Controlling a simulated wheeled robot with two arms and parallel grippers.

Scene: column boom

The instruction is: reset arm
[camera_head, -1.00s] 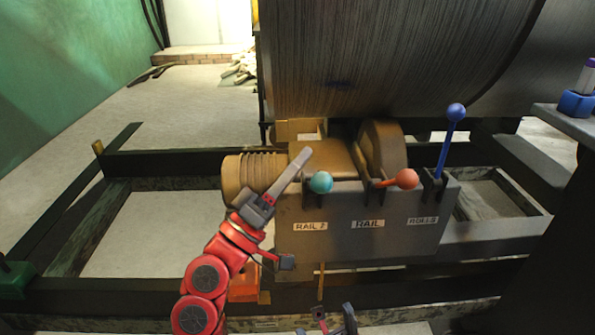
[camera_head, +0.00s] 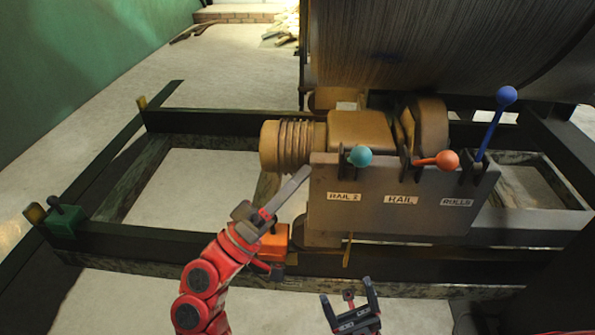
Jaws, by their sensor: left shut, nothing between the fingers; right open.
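My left gripper (camera_head: 297,182) is at the end of the red arm and points up and right. It is shut and empty, with its tip close to the left edge of the grey lever panel (camera_head: 400,222) in the picture. My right gripper (camera_head: 347,295) is low in the view, below the panel. Its fingers are spread, with nothing between them. The panel carries a teal-knobbed lever (camera_head: 359,156), a red-orange lever (camera_head: 438,160) and a blue lever (camera_head: 496,125) that stands up. Labels under them read RAIL 2, RAIL and ROLLS.
A large ribbed drum (camera_head: 440,45) fills the back right. A tan motor (camera_head: 350,135) sits behind the panel. The dark metal frame (camera_head: 230,240) spans the floor, with a green block (camera_head: 63,220) at its left corner. Open pale floor (camera_head: 200,185) shows inside the frame.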

